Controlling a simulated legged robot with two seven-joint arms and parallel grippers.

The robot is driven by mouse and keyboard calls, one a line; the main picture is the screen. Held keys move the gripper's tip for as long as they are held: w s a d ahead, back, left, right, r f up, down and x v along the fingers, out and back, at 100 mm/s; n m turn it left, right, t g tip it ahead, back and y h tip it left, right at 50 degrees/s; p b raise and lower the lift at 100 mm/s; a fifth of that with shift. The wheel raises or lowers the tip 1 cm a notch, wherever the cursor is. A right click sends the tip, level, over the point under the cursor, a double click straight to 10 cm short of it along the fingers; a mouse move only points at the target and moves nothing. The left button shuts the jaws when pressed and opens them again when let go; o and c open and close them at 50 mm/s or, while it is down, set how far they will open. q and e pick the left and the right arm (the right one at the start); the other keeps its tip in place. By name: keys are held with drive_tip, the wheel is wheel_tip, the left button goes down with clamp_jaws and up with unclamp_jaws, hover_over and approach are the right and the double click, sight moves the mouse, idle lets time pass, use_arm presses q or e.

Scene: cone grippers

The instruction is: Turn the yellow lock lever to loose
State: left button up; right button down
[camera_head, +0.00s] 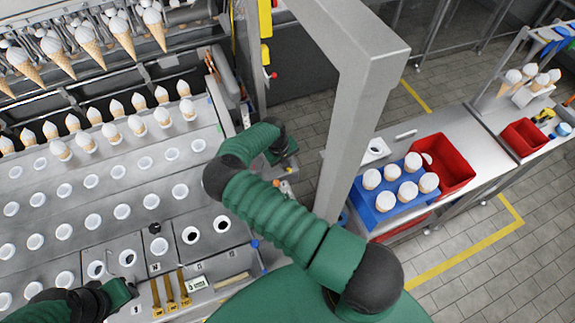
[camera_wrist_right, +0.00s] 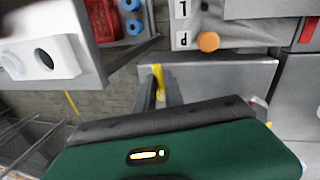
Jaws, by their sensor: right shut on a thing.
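The yellow lock lever (camera_wrist_right: 158,78) shows in the right wrist view as a narrow yellow piece between my right gripper's fingers. My right gripper (camera_wrist_right: 161,92) is shut on it, beside the edge of a grey metal panel (camera_wrist_right: 215,78). In the head view, my right arm reaches up and left to the machine's right side; the lever cannot be made out there and the fingers are mostly hidden. My left gripper (camera_head: 122,290) is at the lower left by the front of the machine; its fingers are too dark and small to read.
An orange knob (camera_wrist_right: 208,41) sits beside the letter labels near the lever. Several yellow-brown handles (camera_head: 170,292) stand near my left gripper. A grey post (camera_head: 352,110) rises right of my right arm. A side table holds a blue tray (camera_head: 385,212) and a red bin (camera_head: 452,165).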

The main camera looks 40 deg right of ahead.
drive_tip(key=shift+w+r+m, duration=0.25)
drive_tip(key=shift+w+m, duration=0.1)
drive_tip(key=shift+m, duration=0.05)
drive_tip(key=c, duration=1.6)
unclamp_jaws()
drive_tip(key=shift+o, duration=0.7)
drive_tip(key=shift+s+f, duration=0.1)
drive_tip(key=shift+f, duration=0.05)
drive_tip(key=a+r+p, duration=0.3)
drive_tip(key=r+p, duration=0.9)
drive_tip(key=r, duration=0.4)
drive_tip(key=shift+w+a+r, duration=0.15)
drive_tip(key=shift+w+r, duration=0.05)
drive_tip(key=shift+w, duration=0.2)
